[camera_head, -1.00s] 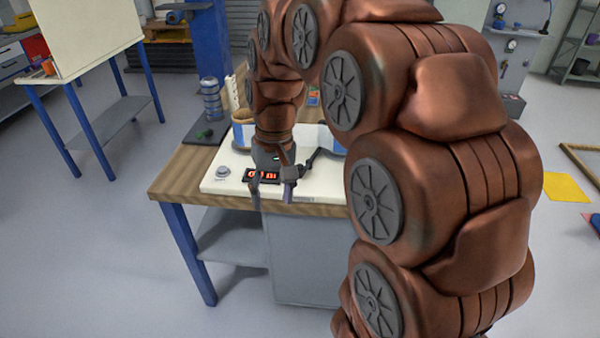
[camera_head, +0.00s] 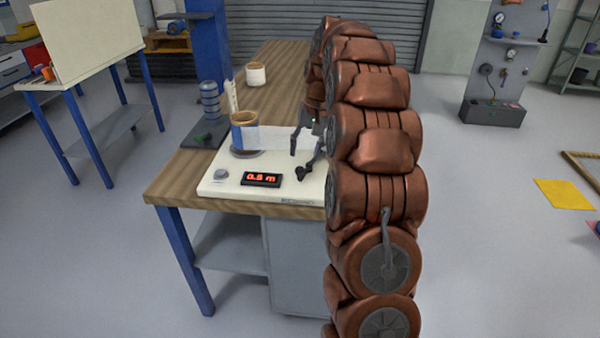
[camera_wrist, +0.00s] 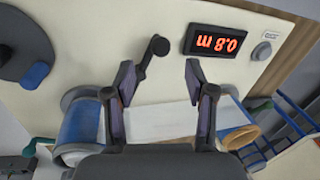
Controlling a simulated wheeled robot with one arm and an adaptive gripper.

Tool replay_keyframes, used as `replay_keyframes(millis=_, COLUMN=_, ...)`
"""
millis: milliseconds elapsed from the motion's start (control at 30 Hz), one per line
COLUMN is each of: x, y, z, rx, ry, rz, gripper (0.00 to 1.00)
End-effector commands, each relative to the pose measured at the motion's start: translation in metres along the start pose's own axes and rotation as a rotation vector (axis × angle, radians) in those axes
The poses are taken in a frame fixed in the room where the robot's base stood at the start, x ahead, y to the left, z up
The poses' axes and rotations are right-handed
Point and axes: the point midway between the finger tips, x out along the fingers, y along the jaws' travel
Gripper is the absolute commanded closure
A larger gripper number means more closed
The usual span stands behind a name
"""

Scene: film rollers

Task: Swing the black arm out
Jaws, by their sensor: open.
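The black arm (camera_wrist: 152,56) is a short lever with a round knob end, on the white base plate (camera_wrist: 140,25) in the wrist view. Its knob (camera_head: 303,172) shows near my fingers in the head view. My gripper (camera_wrist: 160,72) is open, its two fingers apart. The lever lies beside the left finger in the wrist view, its lower end partly hidden by that finger. I cannot tell whether they touch. A pale film strip (camera_wrist: 165,122) runs behind the fingers between a blue roll (camera_wrist: 82,125) and a tan-cored roll (camera_wrist: 238,137).
A display (camera_head: 262,179) with red digits and a grey knob (camera_head: 222,173) sit on the plate's front left. The plate lies on a wooden bench (camera_head: 175,180). A post with a bottle (camera_head: 210,100) and a white cup (camera_head: 255,74) stand behind. My arm hides the plate's right side.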

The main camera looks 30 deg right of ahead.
Motion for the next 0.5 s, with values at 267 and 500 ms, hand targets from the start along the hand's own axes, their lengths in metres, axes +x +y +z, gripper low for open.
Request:
replay_keyframes(millis=267, x=0.021, y=-0.001, z=0.002, rx=-0.001, ry=-0.005, rz=0.000, gripper=0.45)
replay_keyframes(millis=500, x=0.055, y=-0.001, z=0.002, rx=-0.002, ry=-0.005, rz=0.002, gripper=0.45)
